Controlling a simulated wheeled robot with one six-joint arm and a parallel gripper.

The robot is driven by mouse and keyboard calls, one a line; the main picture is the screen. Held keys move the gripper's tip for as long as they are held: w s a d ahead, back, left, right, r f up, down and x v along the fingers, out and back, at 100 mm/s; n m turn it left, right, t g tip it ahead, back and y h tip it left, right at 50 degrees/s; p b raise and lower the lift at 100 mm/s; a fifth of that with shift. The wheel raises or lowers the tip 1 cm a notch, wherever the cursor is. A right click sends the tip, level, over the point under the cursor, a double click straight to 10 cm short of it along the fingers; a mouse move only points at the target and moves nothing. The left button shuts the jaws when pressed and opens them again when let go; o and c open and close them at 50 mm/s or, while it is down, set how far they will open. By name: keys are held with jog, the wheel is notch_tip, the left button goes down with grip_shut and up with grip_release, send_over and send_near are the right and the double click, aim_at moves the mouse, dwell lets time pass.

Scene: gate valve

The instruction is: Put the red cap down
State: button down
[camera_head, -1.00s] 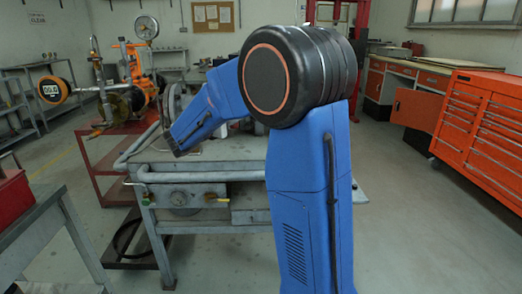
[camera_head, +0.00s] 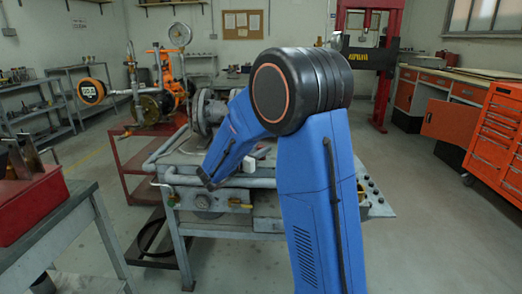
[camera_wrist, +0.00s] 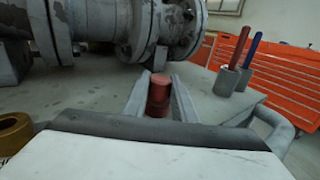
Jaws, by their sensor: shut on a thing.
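The red cap (camera_wrist: 158,95) shows in the wrist view as a small dark red cylinder between the two fingers of my gripper (camera_wrist: 158,90). The gripper is shut on it. The cap is upright in the picture, in front of the grey flanged valve body (camera_wrist: 100,20). I cannot tell whether its bottom touches the grey bench top. In the head view my blue arm hides the gripper and the cap. The grey workbench (camera_head: 265,182) stands behind my arm, with part of the flanged valve (camera_head: 208,108) on it.
In the wrist view, a brass ring (camera_wrist: 14,132) lies at the left and cups with red and blue handled tools (camera_wrist: 232,78) stand at the right. A red toolbox (camera_head: 28,205) sits on a left bench. Bare bench top (camera_wrist: 80,95) lies left of the gripper.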

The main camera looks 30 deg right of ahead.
jog(key=c, duration=1.5)
grip_release()
jog(key=shift+o, duration=0.2)
jog(key=shift+a, duration=0.25)
jog(key=v, duration=1.1)
jog(key=shift+s+a, duration=0.2)
